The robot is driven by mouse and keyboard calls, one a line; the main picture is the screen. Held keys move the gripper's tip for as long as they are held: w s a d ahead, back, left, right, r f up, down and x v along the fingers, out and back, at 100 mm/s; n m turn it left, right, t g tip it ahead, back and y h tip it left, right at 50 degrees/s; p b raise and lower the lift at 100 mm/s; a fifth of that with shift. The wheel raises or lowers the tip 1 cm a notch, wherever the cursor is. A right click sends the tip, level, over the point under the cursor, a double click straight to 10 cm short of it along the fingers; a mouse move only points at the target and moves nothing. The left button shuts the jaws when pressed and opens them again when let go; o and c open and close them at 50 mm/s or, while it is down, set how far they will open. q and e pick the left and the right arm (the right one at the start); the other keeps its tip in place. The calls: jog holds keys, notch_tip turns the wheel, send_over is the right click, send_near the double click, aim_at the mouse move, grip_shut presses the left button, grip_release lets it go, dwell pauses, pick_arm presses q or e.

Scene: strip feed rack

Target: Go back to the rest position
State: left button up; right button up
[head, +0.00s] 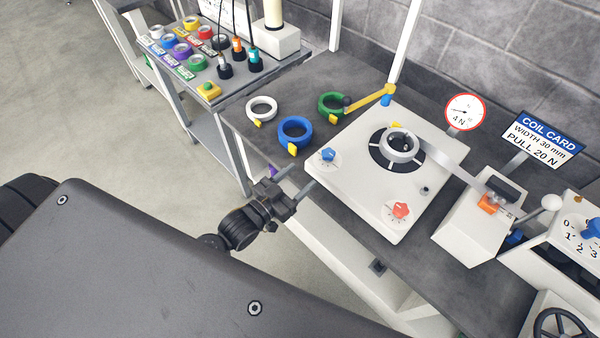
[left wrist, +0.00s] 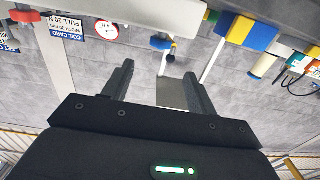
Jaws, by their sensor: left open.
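My left gripper (head: 294,182) is open and empty at the near edge of the dark workbench (head: 345,205). It is just left of the white feed unit (head: 380,222). In the left wrist view its two fingers (left wrist: 158,75) stand apart with nothing between them, and the scene appears upside down. A metal coil (head: 401,148) sits on the feed unit, its strip running right to a white block (head: 468,222) with an orange clip. My right gripper is not in view.
White, blue (head: 295,132) and green rings lie on the bench behind the gripper. A yellow arm (head: 370,97), a dial gauge (head: 465,112) and a coil card (head: 543,138) stand farther back. A side cart (head: 205,65) holds coloured rings. Open floor (head: 110,130) lies to the left.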

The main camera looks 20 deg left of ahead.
pick_arm(q)
jog(key=s+a+f+n+g+y, duration=0.1)
jog(key=s+a+f+g+y, duration=0.2)
jog(key=s+g, duration=0.5)
jog(key=s+a+f+n+g+y, duration=0.1)
jog(key=s+a+f+g+y, duration=0.3)
jog(key=s, duration=0.7)
notch_tip(320, 180, down, 27)
jog(key=s+g, duration=0.2)
jog(key=g, duration=0.1)
jog(key=s+a+f, duration=0.2)
jog(key=s+f, duration=1.2)
jog(key=s, duration=0.2)
jog(key=shift+a+g+h, duration=0.25)
jog(key=shift+g+h, duration=0.05)
jog(key=shift+g, duration=0.1)
